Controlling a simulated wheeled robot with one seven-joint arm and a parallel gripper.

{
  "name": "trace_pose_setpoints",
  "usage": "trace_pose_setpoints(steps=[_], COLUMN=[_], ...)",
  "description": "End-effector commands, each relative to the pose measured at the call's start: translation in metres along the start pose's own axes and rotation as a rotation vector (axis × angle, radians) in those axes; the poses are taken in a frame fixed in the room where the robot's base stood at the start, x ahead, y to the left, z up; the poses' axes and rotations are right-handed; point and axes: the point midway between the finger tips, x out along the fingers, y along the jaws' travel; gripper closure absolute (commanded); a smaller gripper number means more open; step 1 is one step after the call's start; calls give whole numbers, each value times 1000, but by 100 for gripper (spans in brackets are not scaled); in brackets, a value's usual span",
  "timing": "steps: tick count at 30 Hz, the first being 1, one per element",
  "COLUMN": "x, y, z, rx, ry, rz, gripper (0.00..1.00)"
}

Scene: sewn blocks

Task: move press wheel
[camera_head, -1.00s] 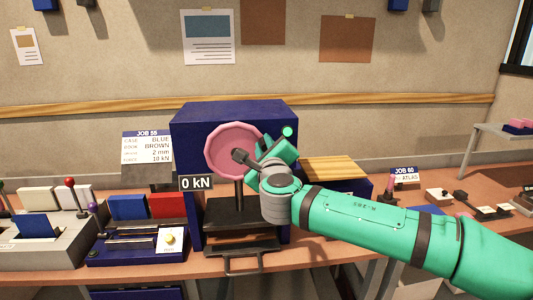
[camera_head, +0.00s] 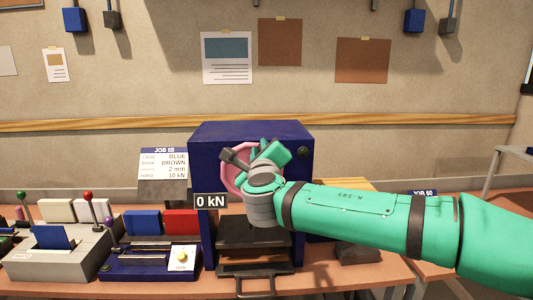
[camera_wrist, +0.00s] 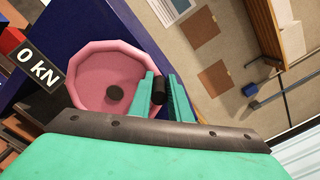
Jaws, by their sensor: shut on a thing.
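The press wheel is a pink dished wheel (camera_head: 231,180) on the front of the dark blue press (camera_head: 215,152). My arm hides much of it in the head view. The wrist view shows the wheel (camera_wrist: 95,75) with its dark hub and a dark handle knob (camera_wrist: 159,89) at its right rim. My gripper (camera_wrist: 158,84) is shut on this knob, one teal finger on each side. In the head view my gripper (camera_head: 268,152) is in front of the wheel's right part. The press display (camera_head: 211,201) reads 0 kN.
The press's dark tray with a handle (camera_head: 256,278) juts out below the wheel. To the left stand a blue control unit (camera_head: 150,262) and a grey lever unit (camera_head: 55,262). A job card (camera_head: 163,163) stands behind. A wooden-topped box is partly hidden behind my arm.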

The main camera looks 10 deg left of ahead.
Motion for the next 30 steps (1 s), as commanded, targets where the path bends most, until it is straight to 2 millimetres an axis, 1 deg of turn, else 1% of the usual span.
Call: trace_pose_setpoints(steps=[1,9,30], x=[-1,-1,-1], y=[5,9,15], z=[3,6,4], rx=[0,1,3], ry=[-4,-2,3], rz=[8,11,21], gripper=[100,100,100])
